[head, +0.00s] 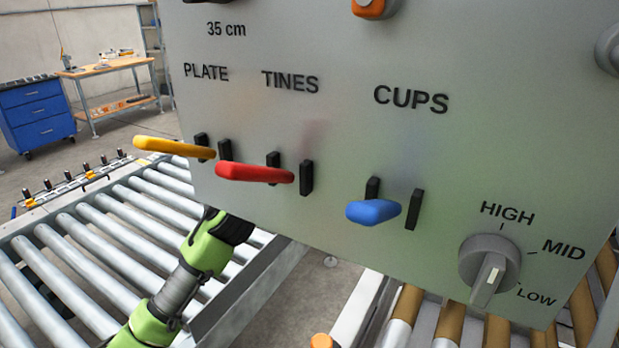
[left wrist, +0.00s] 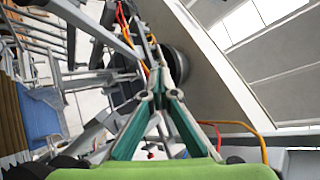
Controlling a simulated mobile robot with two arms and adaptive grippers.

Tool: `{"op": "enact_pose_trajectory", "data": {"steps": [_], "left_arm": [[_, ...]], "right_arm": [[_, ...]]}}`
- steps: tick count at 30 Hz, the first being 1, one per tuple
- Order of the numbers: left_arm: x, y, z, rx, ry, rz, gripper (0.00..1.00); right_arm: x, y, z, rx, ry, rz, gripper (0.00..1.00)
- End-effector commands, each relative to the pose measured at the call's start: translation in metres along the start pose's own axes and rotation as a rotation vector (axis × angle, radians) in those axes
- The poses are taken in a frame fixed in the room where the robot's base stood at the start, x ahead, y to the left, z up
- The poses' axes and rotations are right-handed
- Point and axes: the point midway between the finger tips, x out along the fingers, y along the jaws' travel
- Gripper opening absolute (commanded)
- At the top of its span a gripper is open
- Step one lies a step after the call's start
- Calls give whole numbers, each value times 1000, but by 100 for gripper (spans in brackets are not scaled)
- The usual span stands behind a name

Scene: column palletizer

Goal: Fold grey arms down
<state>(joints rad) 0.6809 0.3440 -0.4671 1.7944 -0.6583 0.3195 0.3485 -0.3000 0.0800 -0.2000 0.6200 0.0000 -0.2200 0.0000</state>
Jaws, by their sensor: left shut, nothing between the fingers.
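My left gripper (left wrist: 160,80) shows in the left wrist view with its teal-sided fingers closed together and nothing visible between them. Its tips are in front of a dark round part (left wrist: 173,66) beside a large grey panel; I cannot tell whether they touch anything. In the head view my left arm's green links rise from the bottom left and pass behind the control panel, which hides the gripper. A grey bar (left wrist: 95,22) crosses the upper left of the left wrist view; I cannot tell whether it is one of the grey arms. My right gripper is not in view.
The grey control panel (head: 330,140) fills the head view's right side. It carries a yellow PLATE lever (head: 172,147), red TINES lever (head: 253,173), blue CUPS lever (head: 373,211) and a grey knob (head: 489,264). Roller conveyors (head: 110,235) lie below. Orange cables (left wrist: 250,132) run near my left gripper.

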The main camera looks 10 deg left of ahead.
Motion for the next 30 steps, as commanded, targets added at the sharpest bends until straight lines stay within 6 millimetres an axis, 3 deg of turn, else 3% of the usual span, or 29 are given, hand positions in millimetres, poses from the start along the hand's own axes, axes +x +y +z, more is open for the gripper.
{"op": "enact_pose_trajectory", "data": {"steps": [4,10,17,24,30], "left_arm": [[28,2,-44,151,254,176,0],[27,17,-74,345,529,512,0],[-9,6,-64,503,667,925,0],[-66,-57,-37,593,639,1380,0],[-97,-100,-30,592,576,1578,0]], "right_arm": [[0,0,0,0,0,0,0],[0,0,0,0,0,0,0],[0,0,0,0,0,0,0],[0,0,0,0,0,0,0],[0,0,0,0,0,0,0]]}}
